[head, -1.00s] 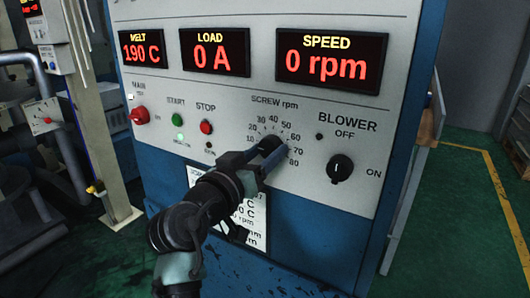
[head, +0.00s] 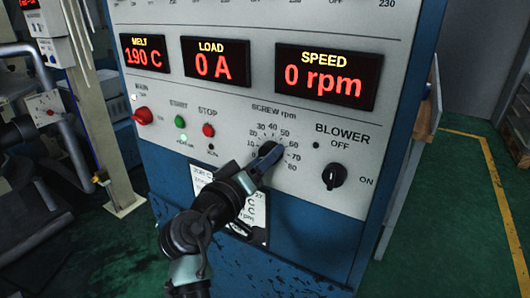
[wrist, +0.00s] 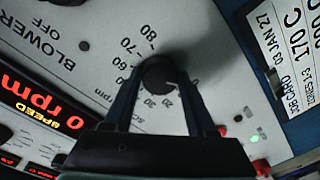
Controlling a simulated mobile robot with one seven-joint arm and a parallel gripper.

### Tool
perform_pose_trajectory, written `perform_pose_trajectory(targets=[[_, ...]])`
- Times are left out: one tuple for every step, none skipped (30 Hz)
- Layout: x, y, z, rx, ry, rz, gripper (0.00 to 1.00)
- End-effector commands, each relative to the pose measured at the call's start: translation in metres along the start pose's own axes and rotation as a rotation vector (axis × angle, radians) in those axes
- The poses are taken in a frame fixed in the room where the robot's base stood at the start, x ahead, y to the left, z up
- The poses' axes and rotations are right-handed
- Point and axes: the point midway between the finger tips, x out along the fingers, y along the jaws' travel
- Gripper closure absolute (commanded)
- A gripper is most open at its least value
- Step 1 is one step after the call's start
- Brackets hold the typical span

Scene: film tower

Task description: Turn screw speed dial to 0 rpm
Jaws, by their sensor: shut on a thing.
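The screw speed dial (wrist: 158,73) is a dark round knob on the pale control panel, inside a printed scale up to 80. In the wrist view it sits between the two fingers of my gripper (wrist: 160,82), which is shut on it. In the head view my gripper (head: 266,158) reaches the dial from the lower left and hides most of it. Which number the dial points to cannot be told. The speed display (head: 326,77) reads 0 rpm; it also shows in the wrist view (wrist: 42,108).
The black blower knob (head: 334,176) is just right of my gripper. The green start button (head: 180,122), the stop button (head: 208,130) and the red main switch (head: 142,116) are to its left. A job card (wrist: 292,52) is below the dial.

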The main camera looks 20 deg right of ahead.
Motion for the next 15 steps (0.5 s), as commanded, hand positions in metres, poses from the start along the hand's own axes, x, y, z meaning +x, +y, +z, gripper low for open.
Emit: perform_pose_trajectory(targets=[[-0.0003,-0.0003,-0.0001,-0.009,-0.001,-0.001,0.99],[-0.0003,-0.0004,0.0,-0.013,-0.002,-0.001,0.99],[-0.0003,-0.0005,0.0002,-0.017,-0.002,-0.001,0.99],[-0.0003,-0.0007,0.0003,-0.019,-0.002,-0.001,0.99],[-0.0003,-0.0007,0.0004,-0.02,-0.002,-0.001,0.99],[-0.0003,-0.0008,0.0005,-0.021,-0.002,-0.001,0.99],[-0.0003,-0.0009,0.0006,-0.022,-0.002,-0.001,0.99],[-0.0003,-0.0009,0.0006,-0.022,-0.002,-0.001,0.99],[-0.0003,-0.0009,0.0007,-0.022,-0.002,-0.001,0.99],[-0.0003,-0.001,0.0006,-0.022,-0.001,-0.001,0.99],[-0.0003,-0.001,0.0007,-0.022,-0.001,-0.001,0.99],[-0.0003,-0.001,0.0007,-0.022,-0.001,-0.001,0.99],[-0.0003,-0.001,0.0007,-0.022,-0.001,-0.001,0.99],[-0.0003,-0.001,0.0007,-0.022,-0.001,-0.001,0.99],[-0.0003,-0.001,0.0007,-0.022,-0.001,-0.001,0.38]])
